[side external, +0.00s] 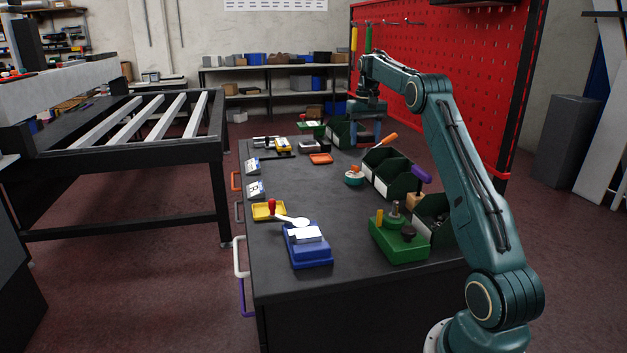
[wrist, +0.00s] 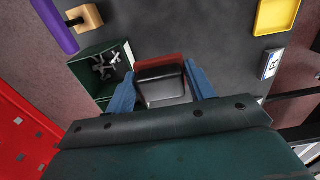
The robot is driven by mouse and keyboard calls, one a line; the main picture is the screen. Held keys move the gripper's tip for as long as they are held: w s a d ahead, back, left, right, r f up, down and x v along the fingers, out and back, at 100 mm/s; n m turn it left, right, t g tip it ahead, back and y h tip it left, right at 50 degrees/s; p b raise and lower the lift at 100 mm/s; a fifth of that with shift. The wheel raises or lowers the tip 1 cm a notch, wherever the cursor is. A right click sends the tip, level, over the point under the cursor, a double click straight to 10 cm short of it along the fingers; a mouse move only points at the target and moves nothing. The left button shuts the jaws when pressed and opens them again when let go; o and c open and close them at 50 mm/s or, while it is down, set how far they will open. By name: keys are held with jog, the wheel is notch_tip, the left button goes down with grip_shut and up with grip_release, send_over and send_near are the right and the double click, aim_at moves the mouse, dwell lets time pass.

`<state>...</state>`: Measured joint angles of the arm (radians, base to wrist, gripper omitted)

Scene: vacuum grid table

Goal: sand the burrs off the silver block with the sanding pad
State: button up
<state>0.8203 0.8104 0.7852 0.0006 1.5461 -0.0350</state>
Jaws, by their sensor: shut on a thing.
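The silver block (side external: 307,234) looks bright and pale on top of a blue fixture (side external: 311,256) at the near left of the table. My gripper (side external: 366,136) is at the far end of the table by the dark bins, well away from the block. In the wrist view, its blue fingers (wrist: 161,84) are shut on a dark block with a reddish-brown edge (wrist: 160,76), which looks like the sanding pad. The pad's underside is hidden. The silver block is outside the wrist view, and its burrs are too small to see.
Dark green bins (side external: 386,172) line the table's right side. A green fixture (side external: 399,239) stands near right; a yellow tray (side external: 262,212) lies near left. An orange tray (side external: 321,158) sits toward the back. The red pegboard (side external: 433,75) rises behind. The table's middle is largely clear.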

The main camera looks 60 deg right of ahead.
jog(key=w+a+f, duration=0.1)
jog(key=a+f, duration=0.2)
jog(key=a, duration=1.1)
jog(key=w+a+f, duration=0.1)
jog(key=a+f, duration=0.2)
jog(key=a, duration=1.1)
jog(key=shift+w+a, duration=0.3)
jog(key=shift+a, duration=0.1)
jog(key=shift+f, duration=0.1)
